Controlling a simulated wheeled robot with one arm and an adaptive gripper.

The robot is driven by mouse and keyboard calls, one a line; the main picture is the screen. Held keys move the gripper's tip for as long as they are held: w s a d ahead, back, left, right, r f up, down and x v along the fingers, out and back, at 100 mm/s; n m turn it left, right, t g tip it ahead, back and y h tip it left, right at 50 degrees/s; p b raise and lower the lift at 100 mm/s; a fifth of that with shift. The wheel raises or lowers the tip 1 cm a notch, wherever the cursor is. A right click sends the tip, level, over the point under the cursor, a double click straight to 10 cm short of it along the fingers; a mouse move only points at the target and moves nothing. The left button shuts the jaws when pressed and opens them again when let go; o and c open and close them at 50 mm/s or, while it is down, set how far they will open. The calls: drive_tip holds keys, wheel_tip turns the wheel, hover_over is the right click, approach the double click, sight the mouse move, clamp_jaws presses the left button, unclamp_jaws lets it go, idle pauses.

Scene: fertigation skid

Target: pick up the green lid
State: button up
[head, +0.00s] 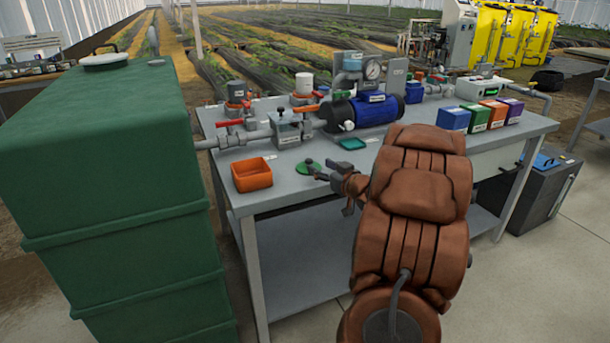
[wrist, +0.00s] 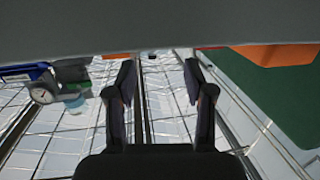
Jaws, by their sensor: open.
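The green lid (head: 306,169) is a flat round disc lying on the grey bench top, near its front edge, in the head view. My gripper (wrist: 158,75) is open, with its two dark fingers spread and nothing seen between them in the wrist view. In the head view one finger reaches out right beside the lid and partly overlaps it. I cannot tell whether it touches the lid. I cannot make out the lid in the wrist view, which appears upside down.
An orange bin (head: 252,174) stands left of the lid. A small teal tray (head: 352,144) lies behind it on the right. A blue pump (head: 365,110) and pipework fill the back of the bench. Coloured boxes (head: 475,118) stand at right. A large green tank (head: 110,170) is at left.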

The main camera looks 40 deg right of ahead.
sight(311, 161)
drive_tip(key=shift+s+d+f+t, duration=0.1)
drive_tip(key=shift+d+f+t, duration=0.05)
drive_tip(key=shift+f+t, duration=0.2)
drive_tip(key=shift+w, duration=0.2)
drive_tip(key=shift+w+d+f+b, duration=0.1)
drive_tip(key=shift+w+d+b, duration=0.1)
drive_tip(key=shift+w, duration=0.95)
drive_tip(key=shift+w+d+r+b, duration=0.15)
drive_tip(key=shift+w+b, duration=0.1)
drive_tip(key=shift+w, duration=0.95)
drive_tip(key=shift+w+d+f+b, duration=0.15)
drive_tip(key=shift+w+d+b, duration=0.05)
drive_tip(key=shift+w, duration=0.95)
drive_tip(key=shift+c, duration=0.2)
clamp_jaws()
